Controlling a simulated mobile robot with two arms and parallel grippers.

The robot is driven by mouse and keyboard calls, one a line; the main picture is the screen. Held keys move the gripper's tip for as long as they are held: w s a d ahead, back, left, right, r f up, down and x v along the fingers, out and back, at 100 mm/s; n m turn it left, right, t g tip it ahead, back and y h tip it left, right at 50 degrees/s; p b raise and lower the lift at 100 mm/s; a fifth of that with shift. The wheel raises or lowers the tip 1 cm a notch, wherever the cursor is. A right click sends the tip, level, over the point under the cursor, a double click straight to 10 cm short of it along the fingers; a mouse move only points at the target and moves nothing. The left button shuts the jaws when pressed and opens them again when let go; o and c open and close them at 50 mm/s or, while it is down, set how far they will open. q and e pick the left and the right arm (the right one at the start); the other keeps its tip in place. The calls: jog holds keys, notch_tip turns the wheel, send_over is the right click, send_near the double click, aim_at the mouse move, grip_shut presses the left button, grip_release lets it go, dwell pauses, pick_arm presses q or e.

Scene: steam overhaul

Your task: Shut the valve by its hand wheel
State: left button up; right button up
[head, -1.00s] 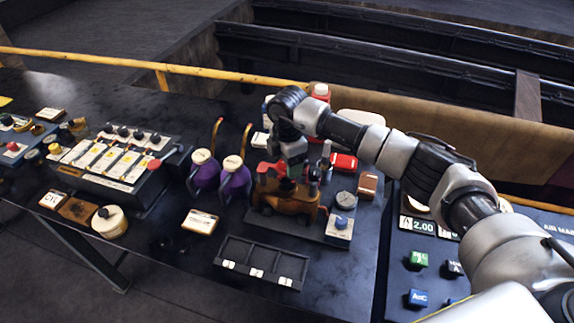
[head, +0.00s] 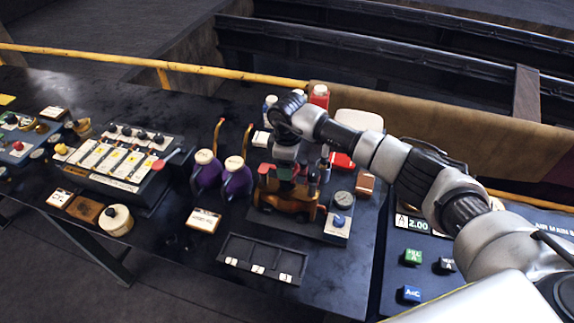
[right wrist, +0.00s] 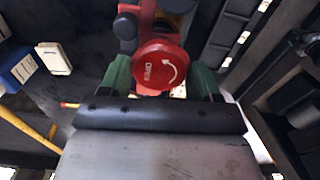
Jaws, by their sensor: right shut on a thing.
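The valve (head: 287,204) is an orange-brown body on a dark base plate on the bench, in the middle of the head view. Its red hand wheel (right wrist: 157,66) fills the upper middle of the right wrist view. The wheel's face carries white lettering that seems to read OPEN, and a curved white arrow. My right gripper (right wrist: 160,80) is shut on the hand wheel, with a green finger at each side of the rim. In the head view my right gripper (head: 286,172) comes down on the valve from above and hides most of the wheel. My left gripper is not in view.
Two purple bottles (head: 237,178) stand left of the valve. A gauge (head: 343,199) and a blue-knobbed block (head: 338,224) sit just right of it. A black tray (head: 262,254) lies in front. A yellow rail (head: 120,62) runs behind the bench.

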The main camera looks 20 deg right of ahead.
jog(key=shift+r+m+p, duration=0.2)
jog(key=shift+m+p, duration=0.25)
jog(key=shift+m, duration=0.15)
jog(key=shift+f+m, duration=0.15)
jog(key=shift+m, duration=0.35)
jog(key=shift+c, duration=0.3)
jog(key=o, duration=1.1)
jog(key=shift+f, duration=0.1)
jog(key=shift+c, duration=1.1)
